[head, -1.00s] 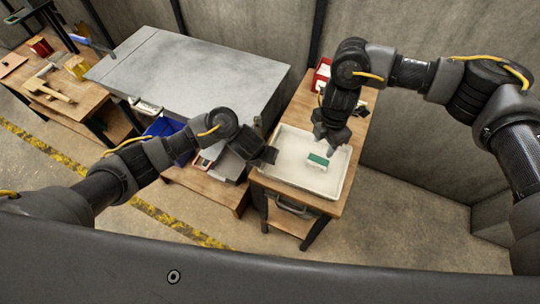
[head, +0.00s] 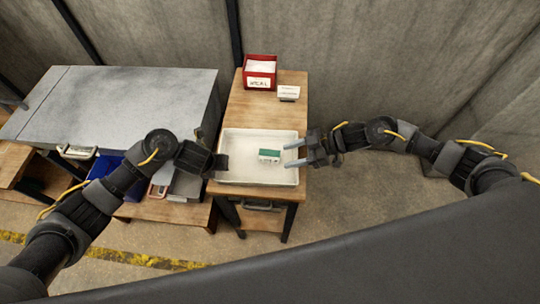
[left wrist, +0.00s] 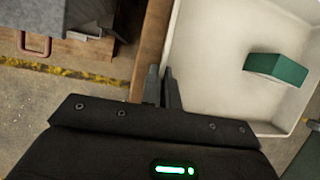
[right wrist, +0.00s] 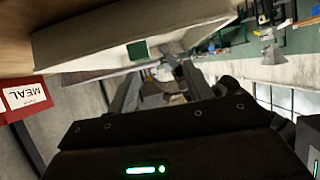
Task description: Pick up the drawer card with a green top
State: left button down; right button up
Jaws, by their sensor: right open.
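The drawer card, a small white block with a green top (head: 269,154), lies in a shallow white tray (head: 232,140) on the wooden table. It also shows in the left wrist view (left wrist: 276,69), and a green patch of it shows in the right wrist view (right wrist: 137,51). My right gripper (head: 288,155) is open and empty at the tray's right side, its fingers pointing left at the card with a small gap between. My left gripper (head: 226,162) is at the tray's left edge, its fingers close together with nothing between them in the left wrist view (left wrist: 161,75).
A red bin with a label (head: 259,72) and a small white labelled card or box (head: 289,92) stand at the table's far end. A grey-topped bench (head: 120,105) is on the left. A blue bin (head: 106,172) sits below it. Bare wood lies behind the tray.

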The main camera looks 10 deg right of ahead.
aim_at(275, 154)
jog(key=d+m+t, duration=0.2)
jog(key=d, duration=0.4)
jog(key=x, duration=0.6)
jog(key=shift+w+a+r, duration=0.15)
jog(key=shift+w, duration=0.1)
jog(key=shift+s+x, duration=0.1)
jog(key=shift+x, duration=1.3)
jog(key=shift+s+x, duration=0.15)
jog(key=shift+x, duration=1.3)
jog(key=shift+a+r, duration=0.1)
jog(key=shift+c, duration=0.4)
jog(key=c, duration=1)
jog(key=shift+r, duration=0.1)
notch_tip(275, 154, up, 10)
jog(key=shift+f, duration=0.1)
